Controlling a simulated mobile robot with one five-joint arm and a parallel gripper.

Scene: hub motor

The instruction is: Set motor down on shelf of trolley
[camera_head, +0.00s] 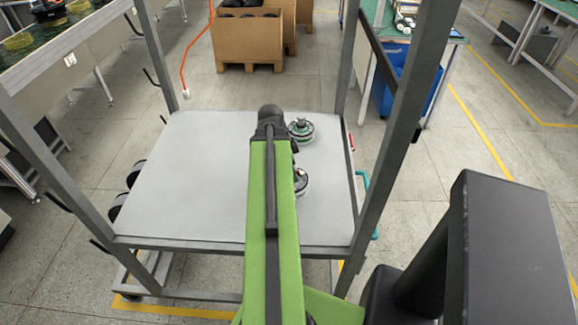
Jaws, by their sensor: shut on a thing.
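The trolley's grey shelf (190,180) fills the middle of the view, framed by metal posts. Two round hub motors show on its right half. The farther motor (302,130) has a green and silver rim and shows just right of the end of my arm. The nearer motor (302,182) is partly hidden behind my green arm. My arm reaches forward over the shelf, its dark wrist end near the shelf's far half. My gripper's fingers are hidden by the arm. I cannot tell which motor, if either, is in it, nor whether the nearer one touches the shelf.
Upright posts (400,130) stand on both sides of the shelf. The shelf's left half is clear. Dark round things (126,190) show beyond its left edge. A cardboard box (246,40) stands behind, a blue bin (395,88) behind right. An orange cable hangs at the back.

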